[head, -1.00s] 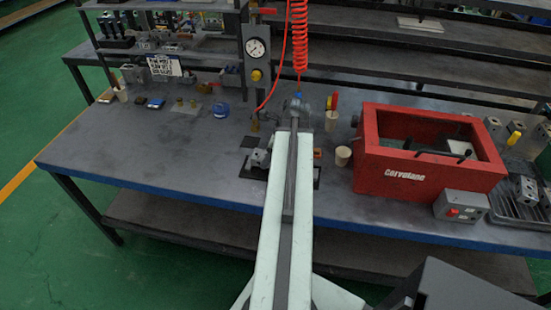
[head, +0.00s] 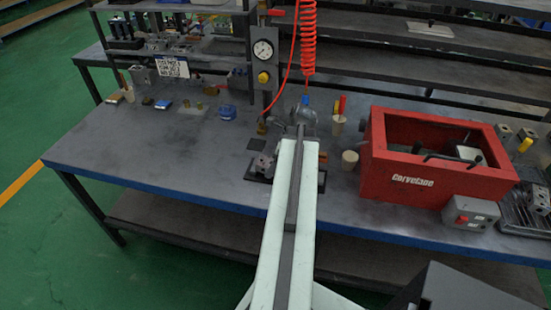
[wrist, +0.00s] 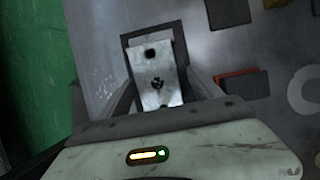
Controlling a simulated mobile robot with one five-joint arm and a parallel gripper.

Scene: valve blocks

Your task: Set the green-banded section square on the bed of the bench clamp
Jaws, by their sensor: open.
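In the wrist view a pale grey metal block (wrist: 158,78) with a dark round hole and a small dark mark lies between the fingers of my gripper (wrist: 160,92). The fingers are open, one on each side; I cannot tell whether they touch it. No green band shows on the faces in view, so I cannot confirm it is the green-banded section. In the head view my arm hides most of the spot below it. A grey metal fixture (head: 262,164), perhaps the bench clamp, sits on a dark plate just left of my arm. Its bed is not clear.
A red box (head: 436,178) marked Corvelane stands right of my arm, with a grey switch box (head: 470,213) in front. A gauge panel (head: 264,60) and red coiled hose (head: 308,40) rise behind. The bench's left front is clear.

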